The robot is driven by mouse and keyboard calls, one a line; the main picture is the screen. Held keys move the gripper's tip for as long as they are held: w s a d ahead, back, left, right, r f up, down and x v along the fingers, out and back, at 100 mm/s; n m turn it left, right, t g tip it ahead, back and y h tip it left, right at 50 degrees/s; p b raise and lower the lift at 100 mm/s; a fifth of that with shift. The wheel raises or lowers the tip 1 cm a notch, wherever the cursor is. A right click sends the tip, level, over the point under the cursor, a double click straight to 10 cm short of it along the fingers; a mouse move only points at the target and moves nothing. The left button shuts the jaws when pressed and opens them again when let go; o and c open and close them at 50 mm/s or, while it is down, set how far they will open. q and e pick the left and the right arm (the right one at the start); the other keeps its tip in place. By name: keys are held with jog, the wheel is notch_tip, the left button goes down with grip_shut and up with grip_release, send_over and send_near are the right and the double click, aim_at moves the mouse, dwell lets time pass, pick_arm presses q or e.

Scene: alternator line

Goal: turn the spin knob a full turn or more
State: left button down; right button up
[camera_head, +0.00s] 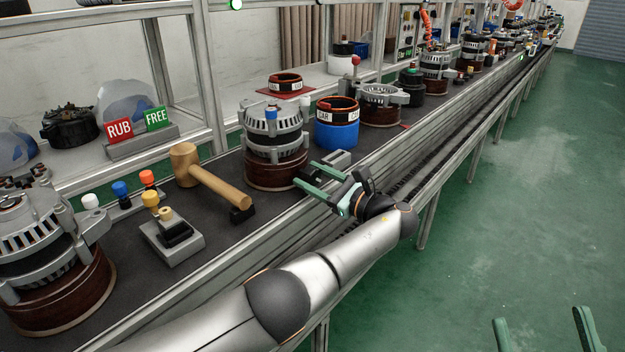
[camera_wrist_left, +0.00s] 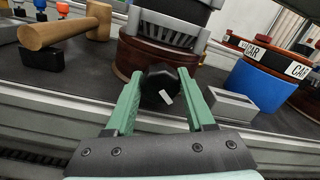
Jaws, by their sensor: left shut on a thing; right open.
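The spin knob (camera_wrist_left: 160,84) is black and faceted, with a pale mark on its face. It sits at the front of the round brown base (camera_head: 277,172) under a silver alternator (camera_head: 274,128). The base also shows in the left wrist view (camera_wrist_left: 134,55). My left gripper (camera_head: 306,174) has its green fingers on either side of the knob and is shut on it, as the left wrist view shows (camera_wrist_left: 160,74). In the head view I cannot make out the knob. My right gripper (camera_head: 541,316) is open and empty at the bottom right, over the floor.
A wooden mallet (camera_head: 213,176) lies left of the base. A grey block (camera_wrist_left: 232,103) and a blue cylinder (camera_head: 337,133) with a "CAR" band stand to the right. RUB and FREE signs (camera_head: 140,140) stand behind. The green floor to the right is clear.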

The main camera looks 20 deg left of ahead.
pick_arm(q)
jog(key=shift+d+n, duration=0.1)
jog(key=shift+n, duration=0.3)
pick_arm(e)
jog(key=shift+s+a+r+n+y, duration=0.1)
jog(key=shift+s+r+n+y, duration=0.5)
jog(key=shift+r+y, duration=0.1)
pick_arm(q)
jog(key=shift+c, duration=1.4)
grip_release()
jog(key=v, duration=0.6)
jog(key=shift+d, duration=0.2)
jog(key=b, duration=0.6)
send_near(316, 179)
jog(key=shift+b+v, duration=0.5)
jog(key=shift+v, duration=0.4)
pick_arm(e)
jog(key=shift+s+a+f+n+y, duration=0.15)
jog(key=shift+s+f+y, duration=0.15)
jog(key=shift+f, duration=0.45)
jog(key=shift+s+a+f+n+y, duration=0.1)
jog(key=shift+s+f+y, duration=0.1)
jog(key=shift+f+y, duration=0.45)
jog(key=shift+s+a+f+n+y, duration=0.15)
jog(key=shift+s+f, duration=0.1)
jog(key=shift+f, duration=0.65)
